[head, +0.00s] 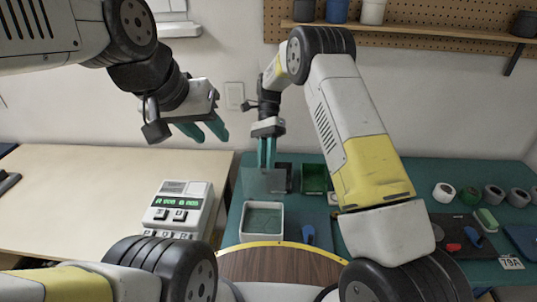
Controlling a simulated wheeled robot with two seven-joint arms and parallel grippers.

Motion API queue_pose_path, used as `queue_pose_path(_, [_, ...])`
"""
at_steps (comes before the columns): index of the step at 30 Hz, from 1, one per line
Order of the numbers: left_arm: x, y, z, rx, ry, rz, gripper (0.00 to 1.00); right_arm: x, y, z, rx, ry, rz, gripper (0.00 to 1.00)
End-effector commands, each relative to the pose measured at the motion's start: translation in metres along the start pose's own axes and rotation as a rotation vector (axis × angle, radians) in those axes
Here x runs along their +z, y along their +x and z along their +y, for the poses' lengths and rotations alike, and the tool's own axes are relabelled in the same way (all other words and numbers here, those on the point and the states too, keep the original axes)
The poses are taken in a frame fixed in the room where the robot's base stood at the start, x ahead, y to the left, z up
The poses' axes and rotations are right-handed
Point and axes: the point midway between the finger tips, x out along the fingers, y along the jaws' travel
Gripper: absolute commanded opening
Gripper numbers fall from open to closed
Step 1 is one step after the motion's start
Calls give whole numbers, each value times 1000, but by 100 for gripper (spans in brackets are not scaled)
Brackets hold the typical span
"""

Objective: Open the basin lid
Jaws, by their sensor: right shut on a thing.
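The white basin (245,236) stands on the green mat in the middle of the picture. Its top is uncovered and a greenish inside shows. My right gripper (266,166) points down behind the basin. It is shut on a translucent grey plate, the basin lid (262,183), which it holds apart from the basin, above and behind its far rim. The fingers partly cover the lid. My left gripper (209,134) is up to the left in front of the wall, with its teal fingers apart and nothing between them.
A white device with a green display (179,204) stands left of the basin. A dark green tray (314,179) and a blue object (309,234) lie to the right. Several rolls (444,192) line the far right. The wooden tabletop (80,200) on the left is mostly clear.

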Motion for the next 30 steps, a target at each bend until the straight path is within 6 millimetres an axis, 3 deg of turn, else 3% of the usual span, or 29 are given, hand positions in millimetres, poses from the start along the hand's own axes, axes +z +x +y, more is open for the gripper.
queue_pose_path(1, [0,0,0,0,0,0,36,-3,4,-12,-11,-5,3,0])
queue_pose_path(10, [0,0,0,0,0,0,36,-15,-1,-27,24,-9,-36,0])
queue_pose_path(30, [0,0,0,0,0,0,36,-19,-2,-32,92,-11,-98,0])
